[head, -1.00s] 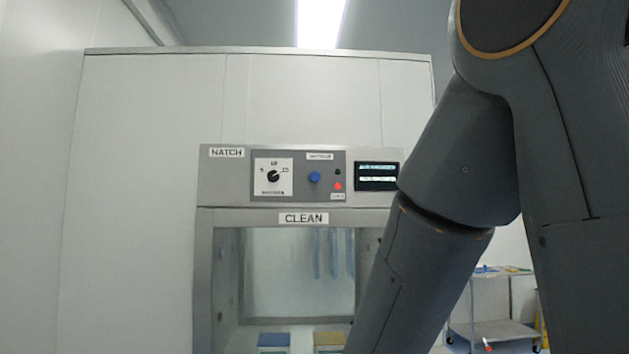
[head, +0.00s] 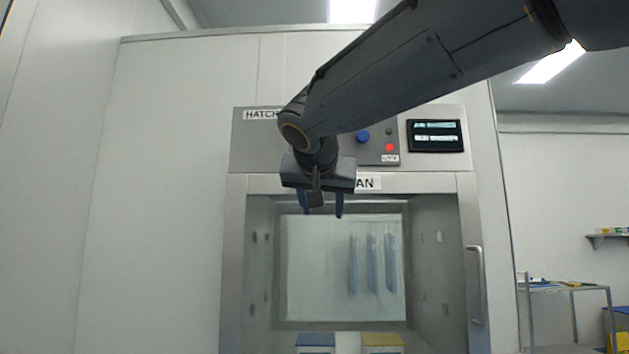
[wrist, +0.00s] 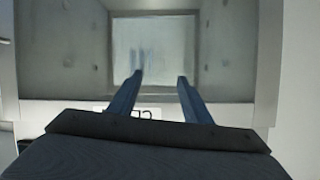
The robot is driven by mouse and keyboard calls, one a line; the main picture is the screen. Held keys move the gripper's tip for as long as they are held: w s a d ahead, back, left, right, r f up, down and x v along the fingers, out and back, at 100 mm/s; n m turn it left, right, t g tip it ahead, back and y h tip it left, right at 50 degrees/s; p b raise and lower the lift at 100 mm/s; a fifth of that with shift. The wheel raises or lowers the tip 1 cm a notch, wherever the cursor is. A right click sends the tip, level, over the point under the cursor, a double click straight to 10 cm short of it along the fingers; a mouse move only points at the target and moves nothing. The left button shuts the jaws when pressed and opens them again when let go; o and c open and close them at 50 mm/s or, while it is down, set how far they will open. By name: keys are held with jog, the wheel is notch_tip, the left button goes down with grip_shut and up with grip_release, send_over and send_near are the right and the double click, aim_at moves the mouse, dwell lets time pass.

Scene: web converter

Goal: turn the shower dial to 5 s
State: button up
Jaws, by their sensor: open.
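The shower dial is hidden behind my arm in the head view now. The grey control panel (head: 436,113) that carries it shows on both sides of the arm. My gripper (head: 321,212) points down in front of the top of the hatch opening, just below the panel. Its two blue fingers are apart with nothing between them. In the wrist view the gripper (wrist: 160,78) is also open and empty, with the hatch window behind it. The dial does not show in the wrist view.
The panel also has a blue button (head: 363,137), a red light (head: 390,147) and a black display (head: 435,136). A vertical door handle (head: 475,285) sticks out at the hatch's right. A trolley (head: 568,288) stands at far right.

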jog(key=s+a+r+m+t+b, duration=0.1)
jog(key=s+r+m+t+b, duration=0.1)
jog(key=r, duration=0.6)
jog(key=s+a+r+m+t+b, duration=0.1)
jog(key=s+r+t, duration=0.15)
jog(key=r, duration=0.65)
jog(key=w+p, duration=0.1)
jog(key=w, duration=0.6)
jog(key=shift+d+r+p, duration=0.15)
jog(key=shift+p, duration=0.2)
jog(key=c, duration=1.1)
jog(key=shift+o, duration=0.2)
